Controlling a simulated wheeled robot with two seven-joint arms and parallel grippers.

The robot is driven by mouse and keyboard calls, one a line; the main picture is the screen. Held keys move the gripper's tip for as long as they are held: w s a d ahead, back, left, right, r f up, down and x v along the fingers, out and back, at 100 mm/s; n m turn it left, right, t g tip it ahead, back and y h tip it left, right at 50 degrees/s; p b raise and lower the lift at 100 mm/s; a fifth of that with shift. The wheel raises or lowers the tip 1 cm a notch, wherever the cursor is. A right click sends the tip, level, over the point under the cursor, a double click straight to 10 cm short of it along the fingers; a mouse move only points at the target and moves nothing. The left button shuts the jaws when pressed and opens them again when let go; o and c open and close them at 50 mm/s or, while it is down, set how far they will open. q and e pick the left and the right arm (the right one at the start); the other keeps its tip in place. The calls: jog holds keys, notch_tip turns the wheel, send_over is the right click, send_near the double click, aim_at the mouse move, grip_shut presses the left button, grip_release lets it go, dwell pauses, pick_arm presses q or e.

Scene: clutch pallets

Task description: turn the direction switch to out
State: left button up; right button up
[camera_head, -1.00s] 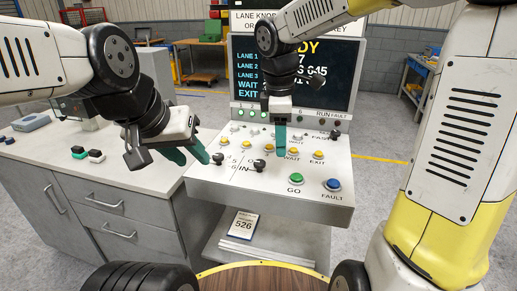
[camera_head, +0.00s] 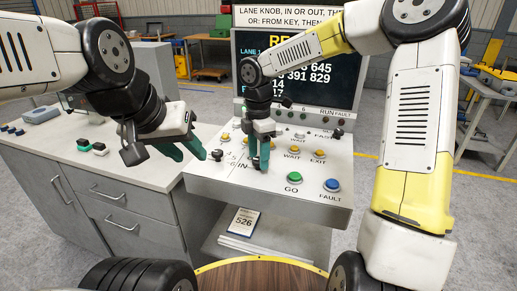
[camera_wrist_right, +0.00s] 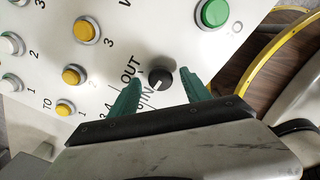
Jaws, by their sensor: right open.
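The direction switch is a small black knob (camera_wrist_right: 160,79) on the white sloping panel, beside the printed words OUT and IN in the right wrist view. A light mark on it appears to point towards IN. My right gripper (camera_wrist_right: 156,86) is open, with one teal finger on each side of the knob; I cannot tell whether they touch it. In the head view my right gripper (camera_head: 260,162) is low over the panel and mostly hides the switch. My left gripper (camera_head: 192,156) is open and empty at the panel's left edge, near another black knob (camera_head: 217,155).
Close by are a green GO button (camera_head: 293,177), a blue FAULT button (camera_head: 332,185) and several yellow buttons. A screen (camera_head: 330,75) stands behind the panel. A grey cabinet (camera_head: 120,172) with small coloured blocks on top is at the left.

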jog(key=shift+f, duration=0.25)
jog(key=shift+c, duration=0.3)
grip_shut()
jog(key=shift+m, duration=0.4)
jog(key=m, duration=1.1)
